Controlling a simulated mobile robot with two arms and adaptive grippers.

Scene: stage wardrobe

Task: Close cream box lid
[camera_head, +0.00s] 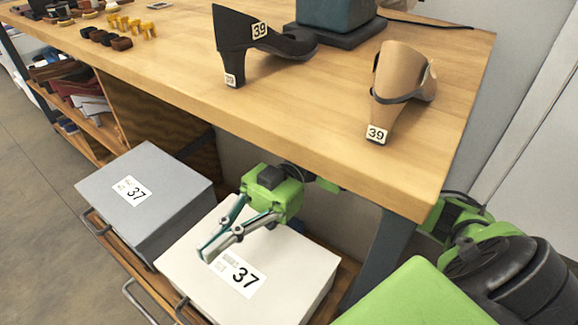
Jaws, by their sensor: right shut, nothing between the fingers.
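The cream box (300,268) stands on the low shelf under the table, with a white label reading 37 on its lid. The lid lies flat and looks down on the box, though any small gap at the back is hidden. My right gripper (206,252) is shut and empty, reaching in from under the table edge. Its fingertips are over the lid near the label, at its left side; whether they touch it I cannot tell. My left gripper is not in view.
A grey box (146,190), also labelled 37, stands to the left on the shelf. The wooden tabletop (330,110) overhangs the boxes. On it are a black shoe (240,45), a tan shoe (398,85) and several brushes. A dark table leg (375,255) stands right of the cream box.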

